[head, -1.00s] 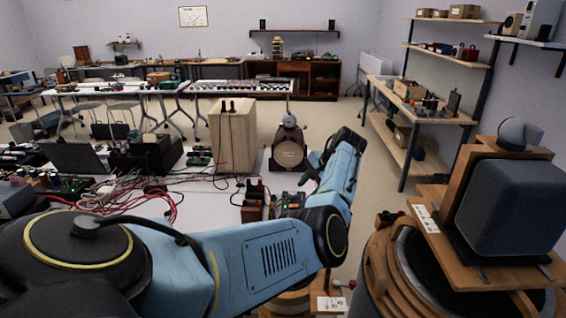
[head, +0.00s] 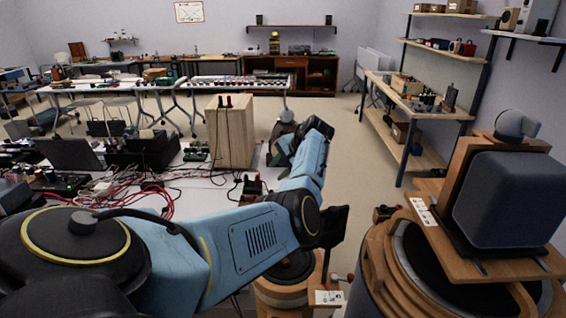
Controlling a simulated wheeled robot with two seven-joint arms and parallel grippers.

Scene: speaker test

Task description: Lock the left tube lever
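A short wooden tube (head: 278,296) with a dark round top stands at the bottom centre. I cannot tell the lever's exact position. My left arm comes in from the left, and its elbow hides part of the space above this tube. My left gripper (head: 279,153) is beyond the elbow, over the white table, well away from the lever. Its fingers are too small and dark to tell open from shut. My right gripper is not in view.
A black upright piece (head: 334,224) is right of my elbow. A wooden box (head: 230,132), electronics and cables crowd the white table. Floor shows clear beyond.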

